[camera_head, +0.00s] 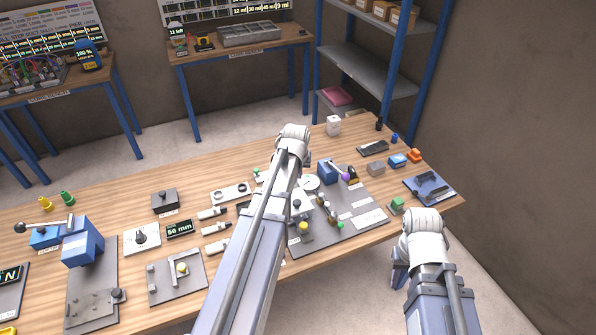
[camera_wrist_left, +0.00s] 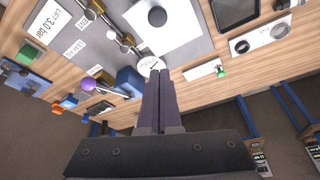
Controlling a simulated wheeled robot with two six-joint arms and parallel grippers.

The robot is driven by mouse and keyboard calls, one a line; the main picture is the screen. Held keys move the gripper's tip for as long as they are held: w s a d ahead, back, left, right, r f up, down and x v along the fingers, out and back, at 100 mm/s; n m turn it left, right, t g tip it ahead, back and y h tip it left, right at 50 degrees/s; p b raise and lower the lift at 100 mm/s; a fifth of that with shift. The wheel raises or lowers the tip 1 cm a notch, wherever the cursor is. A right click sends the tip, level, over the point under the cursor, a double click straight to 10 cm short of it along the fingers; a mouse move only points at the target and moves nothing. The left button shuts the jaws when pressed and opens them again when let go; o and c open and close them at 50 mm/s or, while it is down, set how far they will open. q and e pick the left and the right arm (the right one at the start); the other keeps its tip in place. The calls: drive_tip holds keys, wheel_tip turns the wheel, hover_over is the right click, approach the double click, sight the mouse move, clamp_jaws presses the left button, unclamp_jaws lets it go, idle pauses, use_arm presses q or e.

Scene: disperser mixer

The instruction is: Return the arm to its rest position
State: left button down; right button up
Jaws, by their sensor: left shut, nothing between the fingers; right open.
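My left arm (camera_head: 255,225) reaches up across the middle of the bench in the head view, its bent joint above the bench's back half. Its gripper is hidden behind the arm there. In the left wrist view the left gripper (camera_wrist_left: 159,78) is shut and empty, its fingertips over or near a round white dial (camera_wrist_left: 150,65). In the head view the dial (camera_head: 310,183) is just right of the arm. My right arm (camera_head: 438,295) stands at the lower right, off the bench's front right edge. Its gripper cannot be made out.
The wooden bench (camera_head: 120,195) carries a grey plate (camera_head: 320,237) with valves and a purple knob (camera_head: 346,176) beside my left arm. A blue press (camera_head: 82,245) stands at left. A white block (camera_head: 333,126) is at the back. Blue shelving (camera_head: 370,70) stands behind.

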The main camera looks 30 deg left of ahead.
use_arm(q)
drive_tip(key=shift+s+r, duration=0.1)
drive_tip(key=shift+r, duration=0.1)
drive_tip(key=s+d+f+m+g+b, duration=0.2)
drive_tip(key=s+d+f+m+b, duration=0.2)
drive_tip(key=s+d, duration=0.6)
drive_tip(key=s+d+f+m+g+b, duration=0.2)
drive_tip(key=s+d+f+m+b, duration=0.2)
drive_tip(key=s+d, duration=0.7)
drive_tip(key=d+f, duration=0.1)
drive_tip(key=d, duration=0.5)
drive_tip(key=shift+d+f, duration=0.25)
drive_tip(key=shift+f, duration=0.1)
